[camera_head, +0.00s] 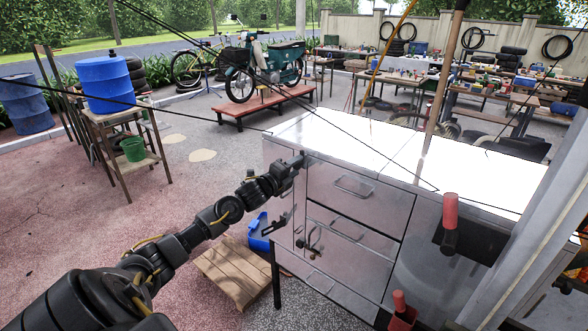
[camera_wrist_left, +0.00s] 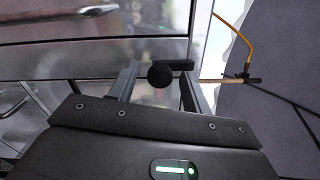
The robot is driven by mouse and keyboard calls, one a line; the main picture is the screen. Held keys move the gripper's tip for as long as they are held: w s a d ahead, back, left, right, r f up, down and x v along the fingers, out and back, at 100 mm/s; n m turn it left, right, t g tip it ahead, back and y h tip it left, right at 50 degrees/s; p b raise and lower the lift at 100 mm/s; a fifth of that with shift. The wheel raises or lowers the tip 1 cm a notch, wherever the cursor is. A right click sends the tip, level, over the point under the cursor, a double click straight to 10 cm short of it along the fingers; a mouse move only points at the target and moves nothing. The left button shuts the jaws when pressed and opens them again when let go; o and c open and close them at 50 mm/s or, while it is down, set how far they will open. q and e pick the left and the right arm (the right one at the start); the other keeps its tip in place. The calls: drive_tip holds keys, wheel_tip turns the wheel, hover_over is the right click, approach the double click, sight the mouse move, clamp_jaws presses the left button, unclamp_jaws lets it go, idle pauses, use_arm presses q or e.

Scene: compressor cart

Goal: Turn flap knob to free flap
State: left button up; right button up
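The metal cart (camera_head: 400,140) stands at the right in the head view, its front facing me. Its upper front panel (camera_head: 370,205), which looks like the flap, lies flush and carries a bar handle (camera_head: 353,185). A round black knob (camera_wrist_left: 160,76) shows in the left wrist view, near the panel's corner. My left gripper (camera_head: 297,162) reaches the panel's upper left corner. In the wrist view its two fingers (camera_wrist_left: 158,88) stand apart on either side of the knob, with visible gaps. In the head view the gripper hides the knob. My right gripper is not in view.
Below the panel are another handled front (camera_head: 350,250) and a small dark latch (camera_head: 310,240). Red-gripped handles (camera_head: 450,211) stand out at the cart's right. A blue box (camera_head: 258,232) and a wooden pallet (camera_head: 233,270) lie on the floor by the cart's left side.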

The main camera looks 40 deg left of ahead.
use_arm(q)
drive_tip(key=shift+s, duration=0.1)
drive_tip(key=shift+s+f, duration=0.15)
drive_tip(key=shift+s, duration=0.1)
drive_tip(key=s+b, duration=0.3)
drive_tip(key=s, duration=0.7)
drive_tip(key=shift+d, duration=0.15)
